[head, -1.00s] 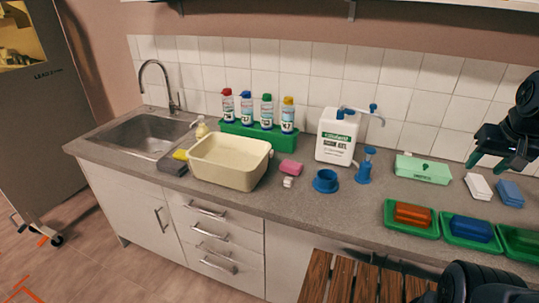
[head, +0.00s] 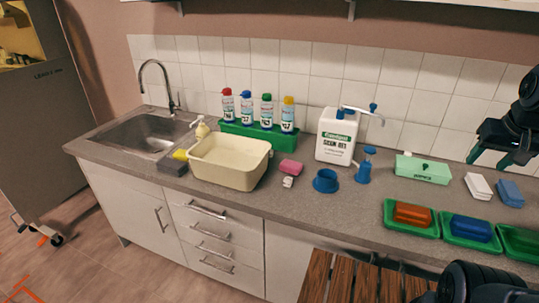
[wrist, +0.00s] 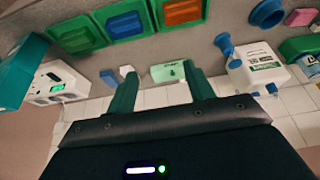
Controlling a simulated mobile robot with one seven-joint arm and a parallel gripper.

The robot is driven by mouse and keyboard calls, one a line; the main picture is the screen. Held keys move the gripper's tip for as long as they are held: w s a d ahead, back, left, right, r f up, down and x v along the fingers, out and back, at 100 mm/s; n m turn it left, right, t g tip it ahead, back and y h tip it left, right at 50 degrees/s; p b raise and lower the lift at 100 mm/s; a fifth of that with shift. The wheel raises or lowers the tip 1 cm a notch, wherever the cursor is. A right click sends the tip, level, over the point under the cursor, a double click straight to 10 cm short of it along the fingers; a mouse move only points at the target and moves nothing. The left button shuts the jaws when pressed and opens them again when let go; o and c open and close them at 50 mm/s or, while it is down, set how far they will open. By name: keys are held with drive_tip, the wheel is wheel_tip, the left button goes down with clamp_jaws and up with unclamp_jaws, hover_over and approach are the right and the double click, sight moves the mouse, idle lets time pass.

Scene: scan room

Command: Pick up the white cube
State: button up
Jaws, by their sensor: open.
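A small white cube (head: 288,182) sits on the grey counter in the head view, just in front of a pink sponge (head: 291,167). It has faint dark marks on its side. My gripper (head: 491,160) is at the right edge of the head view, above the counter and far to the right of the cube. In the wrist view my gripper (wrist: 162,88) shows two green fingers spread apart, with nothing held between them.
A cream basin (head: 225,176) stands left of the cube.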

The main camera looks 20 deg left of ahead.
drive_tip(key=w+a+r, duration=0.6)
drive_tip(key=w+a, duration=0.1)
drive_tip(key=w, duration=0.2)
drive_tip(key=w+a+r, duration=0.6)
drive_tip(key=w, duration=0.2)
drive_tip(key=w+a+n+g, duration=0.1)
drive_tip(key=w+a, duration=0.4)
drive_tip(key=a, duration=0.8)
drive_tip(key=w+a, duration=0.6)
drive_tip(key=a, duration=0.7)
drive_tip(key=s+a+f, duration=0.2)
drive_tip(key=a+f, duration=0.2)
drive_tip(key=a, duration=0.9)
drive_tip(key=s+a+f, duration=0.1)
drive_tip(key=a+f, duration=0.3)
drive_tip(key=a, duration=0.9)
drive_tip(key=f, duration=0.9)
drive_tip(key=w+f, duration=0.1)
drive_tip(key=f, duration=1.9)
drive_tip(key=shift+w+a+f, duration=0.1)
drive_tip(key=shift+w+a, duration=0.15)
drive_tip(key=shift+a, duration=0.05)
drive_tip(key=x, duration=0.5)
drive_tip(key=shift+w, duration=0.2)
drive_tip(key=c, duration=1)
drive_tip(key=shift+c, duration=0.2)
